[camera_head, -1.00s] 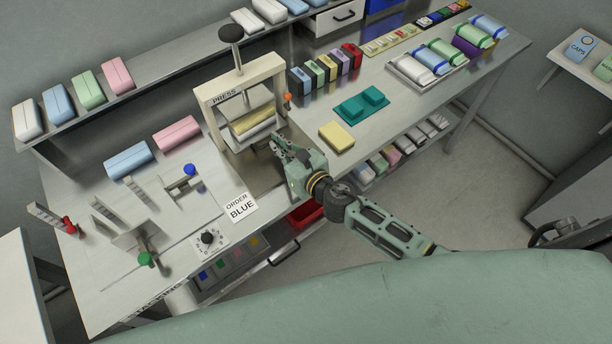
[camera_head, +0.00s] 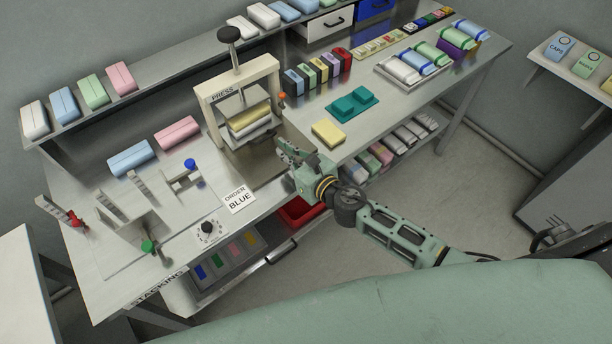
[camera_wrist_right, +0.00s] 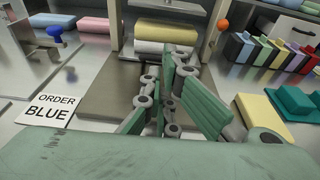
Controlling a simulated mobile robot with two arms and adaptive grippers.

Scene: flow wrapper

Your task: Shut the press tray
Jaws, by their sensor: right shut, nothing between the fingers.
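The press (camera_head: 240,95) stands on the bench as a cream frame with a black knob on top. Its metal tray (camera_head: 258,167) lies at the frame's foot and reaches toward the bench's front edge. A yellow block over a whitish one (camera_head: 250,122) sits inside the frame; the blocks also show in the right wrist view (camera_wrist_right: 166,34). My right gripper (camera_head: 282,146) is shut and empty, above the right side of the tray and in front of the press. In the right wrist view its fingers (camera_wrist_right: 180,60) overlap the tray plate (camera_wrist_right: 110,95). My left gripper is not in view.
An order card reading BLUE (camera_head: 239,199) lies left of the tray. A yellow block (camera_head: 328,134) and a teal piece (camera_head: 354,103) lie to the right. An orange-tipped lever (camera_head: 281,96) is on the press's right post. A red bin (camera_head: 299,212) sits below the bench edge.

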